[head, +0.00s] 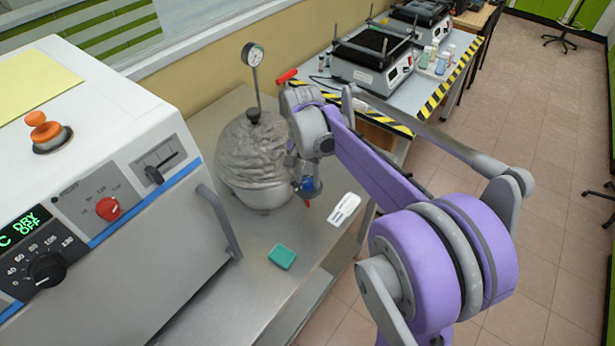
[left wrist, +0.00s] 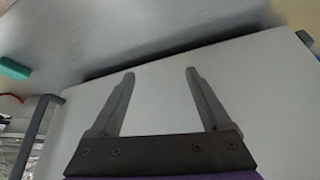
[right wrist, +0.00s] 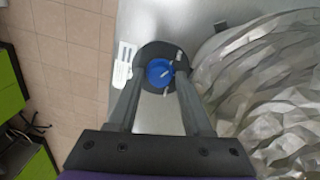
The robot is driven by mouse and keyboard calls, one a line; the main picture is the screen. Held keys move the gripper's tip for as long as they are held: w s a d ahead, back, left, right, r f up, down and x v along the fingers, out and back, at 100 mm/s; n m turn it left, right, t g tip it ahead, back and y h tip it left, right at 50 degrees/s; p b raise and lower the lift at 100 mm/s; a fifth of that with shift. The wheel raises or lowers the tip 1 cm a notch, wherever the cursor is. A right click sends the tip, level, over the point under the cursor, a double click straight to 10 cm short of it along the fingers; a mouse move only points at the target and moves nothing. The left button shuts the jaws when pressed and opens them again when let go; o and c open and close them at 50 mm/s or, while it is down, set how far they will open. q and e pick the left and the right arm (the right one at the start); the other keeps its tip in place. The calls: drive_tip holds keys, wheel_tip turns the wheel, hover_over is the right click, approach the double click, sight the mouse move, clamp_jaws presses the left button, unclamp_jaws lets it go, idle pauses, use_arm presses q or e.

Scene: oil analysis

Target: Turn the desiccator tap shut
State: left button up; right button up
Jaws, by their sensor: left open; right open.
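The desiccator (head: 245,165) is a grey, crinkled round vessel on the steel bench, with a dark knob and a gauge (head: 253,56) on a stem. The tap, with a blue part (head: 310,185) and a red tip below, is at its right side. In the right wrist view the blue tap (right wrist: 158,73) sits in a dark round collar. My right gripper (head: 303,187) is open, its fingertips on either side of the tap; contact cannot be told. My left gripper (left wrist: 160,73) is open and empty over a pale surface, outside the head view.
A white oven (head: 110,130) with knobs and a handle stands on the left. A green block (head: 282,257) and a white card (head: 344,209) lie on the steel bench (head: 235,290). A striped-edge table (head: 405,128) with instruments stands behind.

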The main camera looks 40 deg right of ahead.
drive_tip(key=shift+f, duration=0.1)
clamp_jaws()
idle(0.5)
drive_tip(key=m, duration=0.5)
drive_tip(key=shift+m+b, duration=0.35)
drive_tip(key=shift+m, duration=0.05)
drive_tip(key=m, duration=0.5)
drive_tip(key=shift+d+m, duration=0.1)
drive_tip(key=shift+m, duration=0.3)
drive_tip(key=shift+y, duration=0.3)
unclamp_jaws()
